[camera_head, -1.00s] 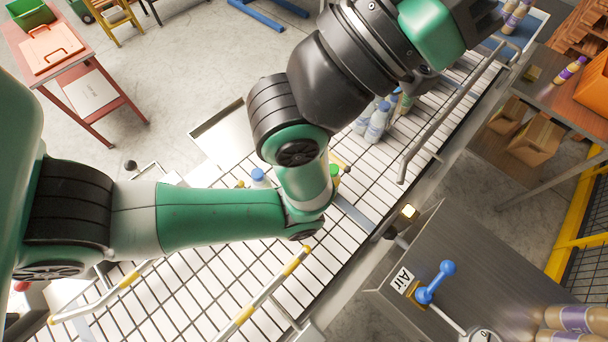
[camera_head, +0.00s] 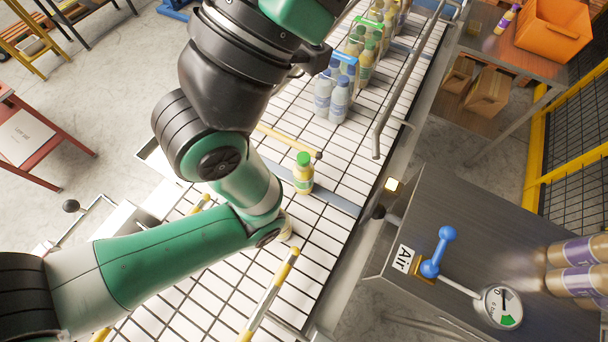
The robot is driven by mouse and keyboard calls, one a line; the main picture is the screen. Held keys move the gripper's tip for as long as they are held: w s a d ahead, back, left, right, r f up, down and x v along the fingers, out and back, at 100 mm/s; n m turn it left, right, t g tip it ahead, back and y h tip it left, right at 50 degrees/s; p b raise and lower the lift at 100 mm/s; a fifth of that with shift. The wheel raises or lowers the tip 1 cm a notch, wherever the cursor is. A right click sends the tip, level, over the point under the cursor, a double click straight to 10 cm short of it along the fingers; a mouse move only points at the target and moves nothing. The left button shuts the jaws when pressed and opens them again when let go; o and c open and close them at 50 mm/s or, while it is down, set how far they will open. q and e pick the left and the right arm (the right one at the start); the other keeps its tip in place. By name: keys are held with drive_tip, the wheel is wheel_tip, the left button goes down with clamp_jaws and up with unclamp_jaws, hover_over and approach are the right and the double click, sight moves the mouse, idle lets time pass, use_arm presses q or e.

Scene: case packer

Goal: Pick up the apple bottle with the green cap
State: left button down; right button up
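A small bottle with a green cap and a yellowish body (camera_head: 303,175) stands upright on the white slatted conveyor (camera_head: 335,228), just right of my arm. Its label is too small to read. My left arm comes in from the lower left, bends beside this bottle and runs up to the top of the view. I cannot make out any gripper fingers on it. My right gripper is not in view. More bottles with green caps (camera_head: 365,65) stand in a group farther up the conveyor, behind bottles with blue caps (camera_head: 339,101).
A metal guide rail (camera_head: 385,105) runs along the conveyor's right side. A yellow-tipped bar (camera_head: 272,285) lies below the bottle and a thin tan bar (camera_head: 288,139) above it. A grey cabinet with a blue-handled air valve (camera_head: 438,252) stands at right.

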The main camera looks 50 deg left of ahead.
use_arm(q)
drive_tip(key=c, duration=1.6)
unclamp_jaws()
unclamp_jaws()
